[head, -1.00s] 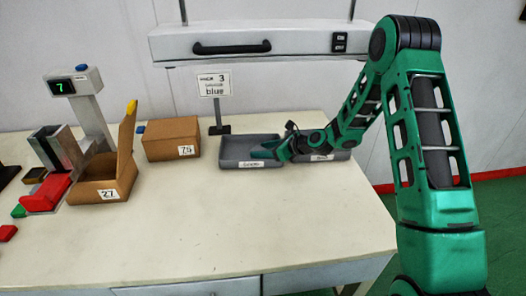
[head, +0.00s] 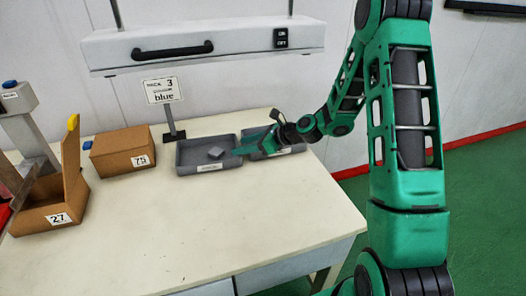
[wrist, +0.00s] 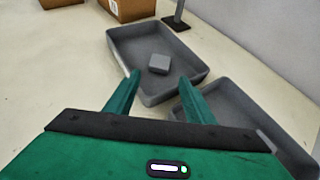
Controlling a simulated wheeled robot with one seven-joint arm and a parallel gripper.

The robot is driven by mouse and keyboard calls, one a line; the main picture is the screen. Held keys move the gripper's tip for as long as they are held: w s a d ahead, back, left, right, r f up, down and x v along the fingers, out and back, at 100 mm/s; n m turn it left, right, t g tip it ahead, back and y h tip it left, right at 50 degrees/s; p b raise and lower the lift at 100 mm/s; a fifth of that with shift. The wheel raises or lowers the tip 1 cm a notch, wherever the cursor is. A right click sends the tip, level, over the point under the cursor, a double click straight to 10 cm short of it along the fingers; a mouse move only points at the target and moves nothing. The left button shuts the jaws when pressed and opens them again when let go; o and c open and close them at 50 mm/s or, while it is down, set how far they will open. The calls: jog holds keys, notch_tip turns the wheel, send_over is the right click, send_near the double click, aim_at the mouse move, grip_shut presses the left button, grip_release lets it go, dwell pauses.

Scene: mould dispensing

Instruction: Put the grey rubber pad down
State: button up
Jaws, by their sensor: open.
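The grey rubber pad (head: 215,153) lies in the left grey tray (head: 190,170), and it also shows in the wrist view (wrist: 159,64) near the middle of that tray's floor (wrist: 125,50). My gripper (head: 240,149) is at the right side of that tray. In the wrist view my gripper (wrist: 160,88) has its two green fingers spread, with nothing between them. The pad is beyond the fingertips and apart from them.
A second grey tray (wrist: 225,95) stands right of the first, partly under my arm. Cardboard boxes labelled 75 (head: 120,152) and 27 (head: 50,205) stand to the left. A sign (head: 162,91) reads "3" and "blue". The front table top (head: 200,230) is clear.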

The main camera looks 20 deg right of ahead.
jog(key=s+d+r+n+g+h, duration=0.2)
jog(key=s+d+r+n+h, duration=0.1)
jog(key=s+d+n, duration=0.55)
jog(key=s+d+r+n+g+h, duration=0.3)
jog(key=s+d+n+h, duration=0.15)
jog(key=s, duration=0.65)
jog(key=s+d+r+n+g, duration=0.1)
jog(key=s+d+r+n, duration=0.1)
jog(key=s, duration=1)
jog(key=s+d+r+n+g+h, duration=0.1)
jog(key=s+d+r+n+g, duration=0.1)
jog(key=s, duration=1)
jog(key=d+r+n, duration=0.1)
jog(key=d+n, duration=0.1)
jog(key=n, duration=0.1)
jog(key=shift+s+d+r, duration=0.2)
jog(key=shift+d+r, duration=0.15)
jog(key=shift+w+f+h, duration=0.25)
jog(key=shift+w, duration=0.4)
